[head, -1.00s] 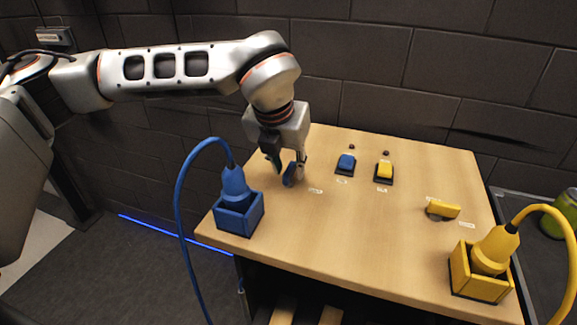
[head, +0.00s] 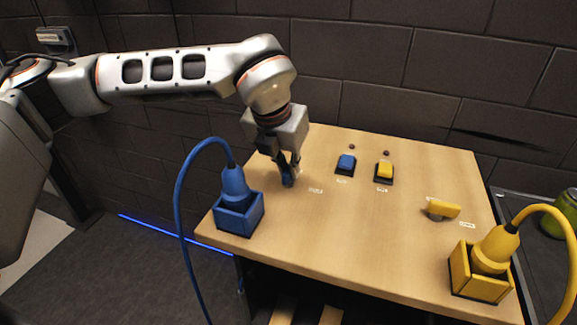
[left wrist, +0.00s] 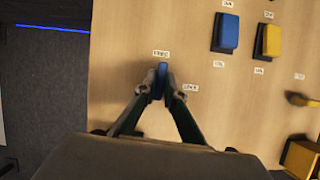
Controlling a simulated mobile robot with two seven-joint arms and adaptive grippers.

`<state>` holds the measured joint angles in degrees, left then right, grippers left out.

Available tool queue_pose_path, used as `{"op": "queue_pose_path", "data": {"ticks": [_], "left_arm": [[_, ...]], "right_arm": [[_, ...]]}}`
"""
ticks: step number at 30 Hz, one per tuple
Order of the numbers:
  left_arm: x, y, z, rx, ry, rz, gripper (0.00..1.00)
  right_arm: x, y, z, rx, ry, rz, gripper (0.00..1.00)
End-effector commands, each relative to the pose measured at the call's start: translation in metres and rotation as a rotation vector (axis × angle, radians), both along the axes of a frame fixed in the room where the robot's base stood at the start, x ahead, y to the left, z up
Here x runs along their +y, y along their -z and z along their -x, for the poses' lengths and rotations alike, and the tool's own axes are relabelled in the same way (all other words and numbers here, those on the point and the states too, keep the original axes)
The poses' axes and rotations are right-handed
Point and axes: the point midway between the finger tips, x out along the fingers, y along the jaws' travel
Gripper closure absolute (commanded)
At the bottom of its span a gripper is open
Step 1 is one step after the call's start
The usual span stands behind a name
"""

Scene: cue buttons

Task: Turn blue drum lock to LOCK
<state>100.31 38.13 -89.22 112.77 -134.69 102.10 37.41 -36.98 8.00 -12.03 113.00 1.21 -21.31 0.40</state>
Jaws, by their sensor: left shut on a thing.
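The blue drum lock (head: 288,181) is a small blue handle on the wooden table top, behind and right of the blue plug box. My left gripper (head: 288,172) points down over it and is shut on it. In the left wrist view the blue handle (left wrist: 160,80) stands between the two fingertips (left wrist: 160,92), roughly upright in the picture. One label (left wrist: 161,53) is above the handle and another label (left wrist: 191,88) is to its right; their text is too small to read surely. My right gripper is not in view.
A blue plug in a blue box (head: 239,214) with a looping cable stands at the front left. A blue button (head: 346,164) and a yellow button (head: 384,172) are further back. A yellow handle (head: 443,210) and a yellow plug box (head: 482,273) are at the right.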

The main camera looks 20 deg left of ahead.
Motion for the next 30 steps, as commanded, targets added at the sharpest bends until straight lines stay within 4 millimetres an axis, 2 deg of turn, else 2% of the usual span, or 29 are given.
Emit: {"op": "queue_pose_path", "data": {"ticks": [13,30], "left_arm": [[0.0,-0.002,-0.001,-0.003,0.363,0.003,1.0],[0.0,-0.004,-0.001,-0.003,0.904,0.002,1.0]], "right_arm": [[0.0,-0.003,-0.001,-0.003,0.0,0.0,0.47],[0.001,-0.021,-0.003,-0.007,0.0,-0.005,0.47]]}}
